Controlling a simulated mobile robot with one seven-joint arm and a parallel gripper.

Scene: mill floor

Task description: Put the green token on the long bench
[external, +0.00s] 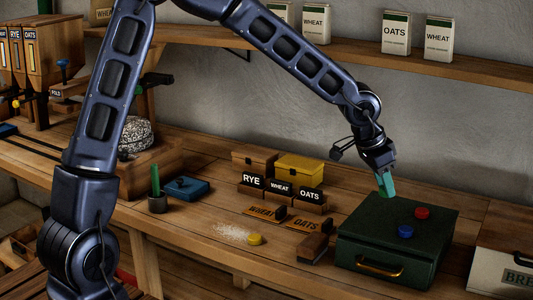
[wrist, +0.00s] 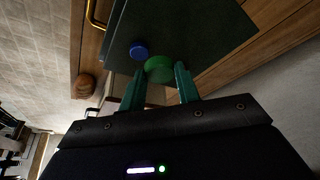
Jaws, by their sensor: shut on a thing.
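My gripper (external: 387,192) is over the back of a dark green box (external: 375,232) in the external view. In the wrist view its two teal fingers (wrist: 161,72) are shut on the round green token (wrist: 159,68). The token is held at the fingertips, close over the box lid; I cannot tell whether it touches the lid. In the external view the fingers and their angle hide the token. The long wooden bench (external: 185,232) runs under the box and off to the left.
A red token (external: 422,213) and a blue token (external: 405,232) lie on the box lid. A yellow token (external: 254,239) lies on the bench beside spilled grain. Labelled blocks, a yellow box (external: 299,169) and a wooden scoop-like block (external: 313,247) stand left of the green box. Bare bench shows at front left.

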